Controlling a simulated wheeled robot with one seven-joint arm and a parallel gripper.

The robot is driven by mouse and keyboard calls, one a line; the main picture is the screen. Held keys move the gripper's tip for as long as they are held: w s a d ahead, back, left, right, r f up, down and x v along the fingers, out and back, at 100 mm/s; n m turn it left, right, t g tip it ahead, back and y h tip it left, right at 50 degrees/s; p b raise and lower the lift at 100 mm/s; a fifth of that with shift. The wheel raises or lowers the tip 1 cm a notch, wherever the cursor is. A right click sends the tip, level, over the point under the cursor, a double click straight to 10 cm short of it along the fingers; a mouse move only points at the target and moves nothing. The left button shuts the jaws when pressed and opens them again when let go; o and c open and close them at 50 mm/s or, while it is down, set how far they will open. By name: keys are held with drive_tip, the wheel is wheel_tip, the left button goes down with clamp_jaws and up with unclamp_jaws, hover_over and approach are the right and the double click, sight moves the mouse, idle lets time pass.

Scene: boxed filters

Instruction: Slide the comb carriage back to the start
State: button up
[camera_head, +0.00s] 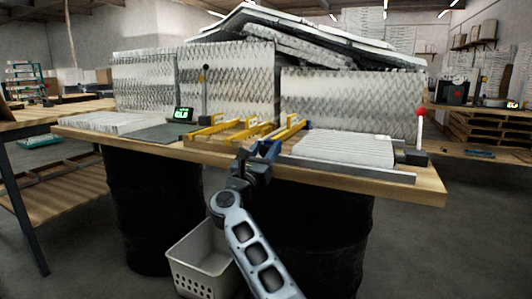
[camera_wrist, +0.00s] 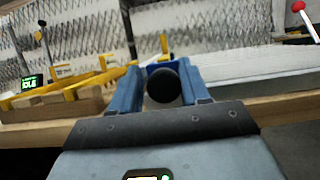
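The yellow comb pieces (camera_head: 243,128) stand on a wooden base on the table, and some also show in the wrist view (camera_wrist: 85,84) left of my gripper. I cannot tell for sure which part is the carriage. A black ball knob (camera_wrist: 162,85) sits between my gripper's two blue fingers, with a blue part behind it. My gripper (camera_head: 264,151) is at the table's front edge, by the right-hand yellow piece (camera_head: 291,127). The fingers stand apart on either side of the knob. Whether they press on it is not clear.
A pleated white filter block (camera_head: 343,148) lies to the right in a metal-edged bed, beside a red-knobbed lever (camera_head: 421,113). A small green-lit display (camera_head: 183,114) stands left, near a black-knobbed lever (camera_head: 204,80). Tall filter packs (camera_head: 228,78) line the back. A grey basket (camera_head: 200,267) is below.

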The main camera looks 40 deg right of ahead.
drive_tip(key=shift+o, duration=1.4)
drive_tip(key=shift+w+r, duration=0.1)
drive_tip(key=shift+r, duration=0.15)
drive_tip(key=shift+o, duration=0.2)
drive_tip(key=shift+f, duration=0.15)
drive_tip(key=v, duration=0.8)
